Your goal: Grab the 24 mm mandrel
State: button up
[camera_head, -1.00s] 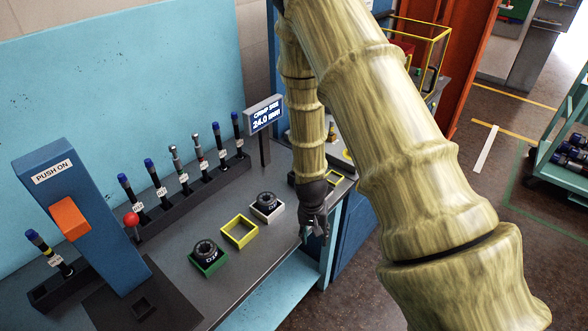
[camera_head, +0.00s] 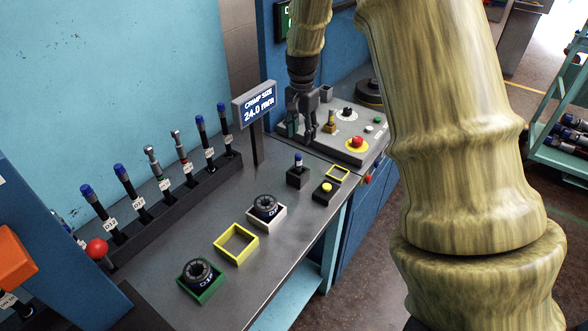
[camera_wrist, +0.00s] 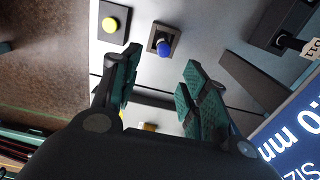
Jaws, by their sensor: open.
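No part shows a readable 24 mm mark, so I cannot tell for sure which is the mandrel. A small upright blue-topped pin (camera_head: 298,161) stands in a dark square block (camera_head: 297,178) on the bench, beyond the white tray. In the wrist view, the blue-topped pin (camera_wrist: 165,47) shows ahead of the fingertips, between them in the picture. My gripper (camera_head: 302,130) is open and empty, pointing down, above and behind the pin, in front of the grey control box. The wrist view shows the gripper (camera_wrist: 163,68) with its green pads apart.
A sign (camera_head: 257,104) reads 24.0 mm. A rack (camera_head: 185,203) holds several tagged upright pieces. Black round parts sit in the green tray (camera_head: 202,296) and white tray (camera_head: 267,220); the yellow frame (camera_head: 236,244) is empty. A yellow-button box (camera_head: 326,191) and control box (camera_head: 345,135) stand close by.

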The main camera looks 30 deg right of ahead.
aim_at(298, 155)
jog(key=shift+a+f, duration=0.15)
jog(key=shift+f, duration=0.2)
jog(key=f, duration=0.1)
jog(key=f+p, duration=0.1)
jog(key=f, duration=0.1)
jog(key=shift+w+a+f, duration=0.2)
jog(key=shift+w+f, duration=0.05)
jog(key=shift+w, duration=0.05)
jog(key=shift+s+f+p, duration=0.2)
jog(key=shift+f+p, duration=0.3)
jog(key=shift+f, duration=0.2)
jog(key=shift+f+p, duration=1.2)
jog(key=shift+f, duration=1.25)
grip_shut()
